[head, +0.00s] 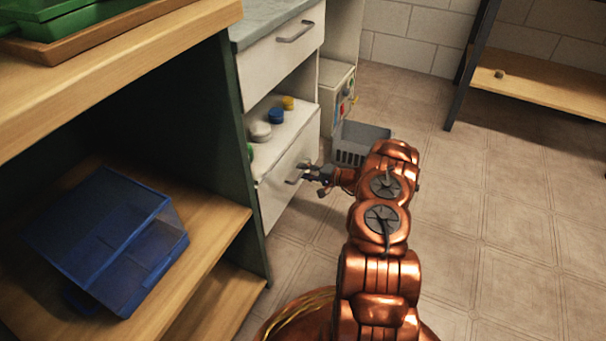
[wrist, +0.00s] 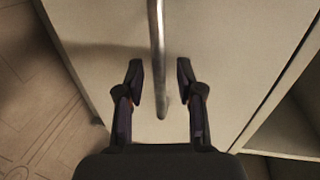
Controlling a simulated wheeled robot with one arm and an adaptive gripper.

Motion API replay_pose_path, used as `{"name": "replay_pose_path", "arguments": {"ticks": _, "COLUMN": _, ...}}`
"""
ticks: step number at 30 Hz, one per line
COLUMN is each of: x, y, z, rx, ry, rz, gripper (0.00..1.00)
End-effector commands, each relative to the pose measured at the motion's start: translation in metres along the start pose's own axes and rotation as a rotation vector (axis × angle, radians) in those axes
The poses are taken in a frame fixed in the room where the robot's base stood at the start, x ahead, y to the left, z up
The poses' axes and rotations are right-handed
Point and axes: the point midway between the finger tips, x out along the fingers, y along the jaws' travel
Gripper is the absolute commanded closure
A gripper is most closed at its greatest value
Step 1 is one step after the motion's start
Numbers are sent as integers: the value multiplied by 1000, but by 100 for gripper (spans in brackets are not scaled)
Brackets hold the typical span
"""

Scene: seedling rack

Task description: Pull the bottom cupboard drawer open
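The bottom cupboard drawer (head: 283,197) is a white front low in the cupboard, below an open shelf space, and it looks shut. Its metal bar handle (wrist: 157,60) runs up and down in the wrist view and lies between my two fingers. My gripper (wrist: 160,85) is open, with a finger on each side of the handle and gaps to both. In the head view my gripper (head: 313,172) is at the drawer front, and it hides part of the handle (head: 293,180).
The top drawer (head: 284,58) is above, with its own handle. Small coloured lids (head: 276,115) lie on the shelf between. A grey basket (head: 361,139) stands on the floor behind my arm. A wooden rack (head: 225,222) with a blue box (head: 110,240) is at left. Floor at right is clear.

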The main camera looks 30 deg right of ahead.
Motion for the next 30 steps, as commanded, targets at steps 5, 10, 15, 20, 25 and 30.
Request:
{"name": "replay_pose_path", "arguments": {"ticks": 5, "x": 6, "y": 0, "z": 0, "rx": 1, "ry": 1, "rz": 0, "gripper": 63}}
{"name": "replay_pose_path", "arguments": {"ticks": 10, "x": 7, "y": 0, "z": 0, "rx": 1, "ry": 1, "rz": 1, "gripper": 63}}
{"name": "replay_pose_path", "arguments": {"ticks": 15, "x": 7, "y": 0, "z": 0, "rx": 1, "ry": 1, "rz": 1, "gripper": 76}}
{"name": "replay_pose_path", "arguments": {"ticks": 20, "x": 7, "y": 0, "z": 0, "rx": 1, "ry": 1, "rz": 1, "gripper": 92}}
{"name": "replay_pose_path", "arguments": {"ticks": 25, "x": 7, "y": 0, "z": 0, "rx": 1, "ry": 1, "rz": 1, "gripper": 100}}
{"name": "replay_pose_path", "arguments": {"ticks": 30, "x": 6, "y": 0, "z": 0, "rx": 1, "ry": 1, "rz": 1, "gripper": 100}}
